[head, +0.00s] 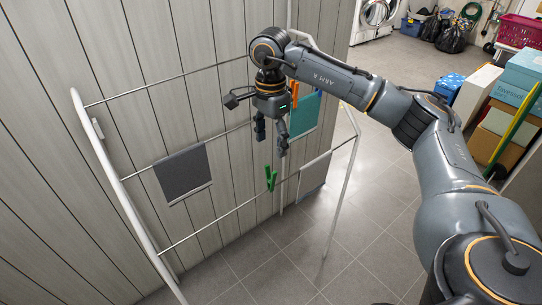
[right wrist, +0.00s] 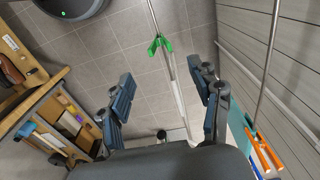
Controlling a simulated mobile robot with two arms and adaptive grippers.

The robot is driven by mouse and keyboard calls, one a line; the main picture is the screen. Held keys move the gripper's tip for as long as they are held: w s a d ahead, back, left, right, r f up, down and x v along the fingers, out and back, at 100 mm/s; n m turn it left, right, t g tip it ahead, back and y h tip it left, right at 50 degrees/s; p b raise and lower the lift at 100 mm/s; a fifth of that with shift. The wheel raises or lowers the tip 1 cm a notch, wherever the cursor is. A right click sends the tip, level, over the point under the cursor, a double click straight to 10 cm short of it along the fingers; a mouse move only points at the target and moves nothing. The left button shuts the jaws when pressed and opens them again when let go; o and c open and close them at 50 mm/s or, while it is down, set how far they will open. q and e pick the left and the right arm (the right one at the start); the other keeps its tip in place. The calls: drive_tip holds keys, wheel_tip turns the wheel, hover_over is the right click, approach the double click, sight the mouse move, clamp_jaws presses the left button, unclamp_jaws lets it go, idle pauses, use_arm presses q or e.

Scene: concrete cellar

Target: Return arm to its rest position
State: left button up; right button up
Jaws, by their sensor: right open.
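My right gripper (head: 271,136) hangs pointing down in front of the drying rack (head: 118,190). Its two fingers are apart with nothing between them; the gap also shows empty in the right wrist view (right wrist: 160,82). A green clothespin (head: 270,178) is on a lower bar of the rack, below the gripper and apart from it. It also shows beyond the fingertips in the right wrist view (right wrist: 160,44). My right arm reaches in from the lower right, bent at the elbow. My left gripper is not in view.
A dark grey cloth (head: 183,173), a teal cloth (head: 304,116) with an orange clothespin (head: 294,93), and a pale cloth (head: 314,175) hang on the rack. Boxes (head: 478,92) stand at the right beyond my arm. The tiled floor (head: 365,225) between is clear.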

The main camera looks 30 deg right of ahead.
wheel_tip(320, 180, up, 4)
drive_tip(key=shift+f, duration=0.2)
idle(0.3)
